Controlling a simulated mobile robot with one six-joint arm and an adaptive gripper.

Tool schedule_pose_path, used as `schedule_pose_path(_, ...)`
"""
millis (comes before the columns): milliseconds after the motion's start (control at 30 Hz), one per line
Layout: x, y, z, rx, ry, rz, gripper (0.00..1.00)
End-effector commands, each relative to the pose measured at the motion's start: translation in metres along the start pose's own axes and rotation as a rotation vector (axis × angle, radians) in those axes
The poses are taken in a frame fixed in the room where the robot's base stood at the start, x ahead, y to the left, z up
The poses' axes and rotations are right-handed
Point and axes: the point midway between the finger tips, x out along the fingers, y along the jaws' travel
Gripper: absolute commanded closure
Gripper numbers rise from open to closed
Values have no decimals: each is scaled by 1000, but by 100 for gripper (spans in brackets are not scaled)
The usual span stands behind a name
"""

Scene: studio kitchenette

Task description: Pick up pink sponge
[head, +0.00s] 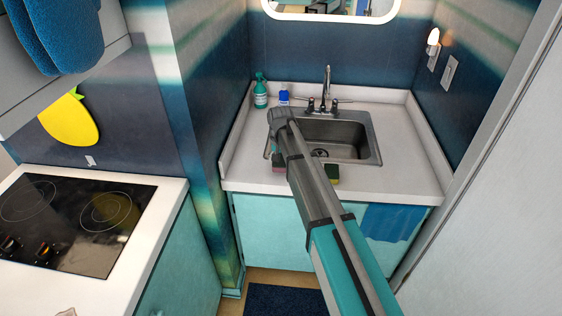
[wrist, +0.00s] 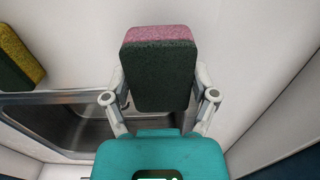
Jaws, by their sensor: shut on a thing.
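The pink sponge (wrist: 158,36) has a pink layer and a dark green scouring face. In the wrist view it stands upright between the two fingers of my gripper (wrist: 158,85), which is shut on it. In the head view a small part of the pink sponge (head: 279,161) shows at the counter's front strip, left of my arm. My arm hides most of the gripper there. I cannot tell whether the sponge touches the counter.
A yellow-green sponge (head: 332,172) lies right of my arm, and in the wrist view (wrist: 19,56) at upper left. The steel sink (head: 352,153) with its faucet (head: 326,88) is behind. A green spray bottle (head: 260,92) and blue-capped bottle (head: 284,96) stand at the back left.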

Motion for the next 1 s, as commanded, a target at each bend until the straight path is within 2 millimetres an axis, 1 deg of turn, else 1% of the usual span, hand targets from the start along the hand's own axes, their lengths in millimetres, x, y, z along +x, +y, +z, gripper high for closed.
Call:
schedule_pose_path(33, -11, 2, 6, 0, 0, 0, 43)
schedule_pose_path(533, -68, 17, 51, 0, 0, 0, 43)
schedule_pose_path(600, -74, 24, 71, 0, 0, 0, 43)
schedule_pose_path(700, -82, 30, 89, 0, 0, 0, 43)
schedule_pose_path(800, -89, 35, 104, 0, 0, 0, 43)
schedule_pose_path(1000, -98, 42, 124, 0, 0, 0, 43)
